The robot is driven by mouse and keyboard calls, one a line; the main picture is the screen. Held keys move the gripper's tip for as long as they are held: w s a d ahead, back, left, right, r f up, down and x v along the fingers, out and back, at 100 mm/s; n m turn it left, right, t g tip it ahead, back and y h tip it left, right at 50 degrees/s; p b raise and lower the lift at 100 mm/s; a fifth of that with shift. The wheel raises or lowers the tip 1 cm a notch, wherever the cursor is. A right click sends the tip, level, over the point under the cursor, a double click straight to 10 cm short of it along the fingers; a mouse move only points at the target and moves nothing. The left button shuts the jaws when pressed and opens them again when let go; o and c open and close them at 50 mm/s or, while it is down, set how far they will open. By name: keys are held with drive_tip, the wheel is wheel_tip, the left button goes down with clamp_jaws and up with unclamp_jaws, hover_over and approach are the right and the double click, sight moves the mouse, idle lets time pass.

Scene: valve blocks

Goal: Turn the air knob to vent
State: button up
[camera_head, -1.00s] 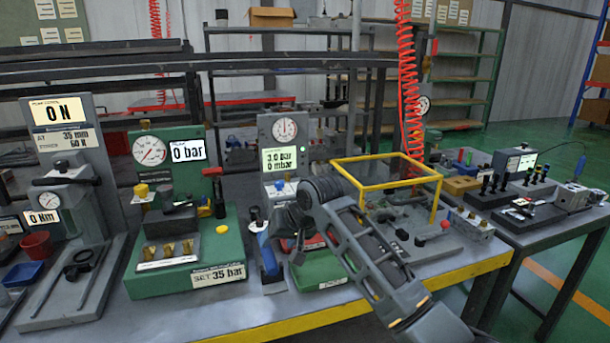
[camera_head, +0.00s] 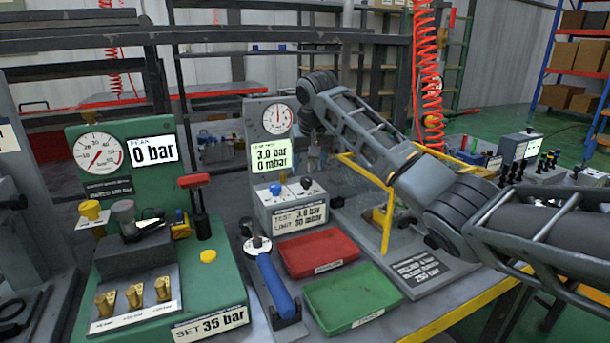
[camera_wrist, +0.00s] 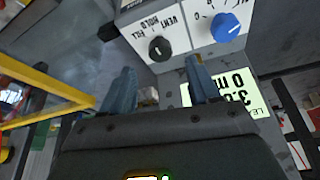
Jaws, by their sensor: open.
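The leak tester's control box (camera_head: 290,208) sits on the bench below a round gauge and a green display reading 3.0 bar and 0 mbar. On it are a blue knob (camera_head: 275,189) and a black knob (camera_head: 306,182). In the wrist view, upside down, the black knob (camera_wrist: 160,48) is marked VENT, HOLD and FILL; the blue knob (camera_wrist: 228,27) is beside it. Which mark the black knob points at is not clear. My gripper (camera_wrist: 158,78) is open and empty, its fingertips near the black knob and apart from it.
A red tray (camera_head: 318,254) and a green tray (camera_head: 352,300) lie in front of the box. A green pump stand (camera_head: 170,280) is further left. A yellow frame (camera_head: 388,215) stands close to the right.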

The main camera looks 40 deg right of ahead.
sight(306, 179)
drive_tip(key=shift+x, duration=2.3)
drive_tip(key=shift+a, duration=0.1)
drive_tip(key=c, duration=1)
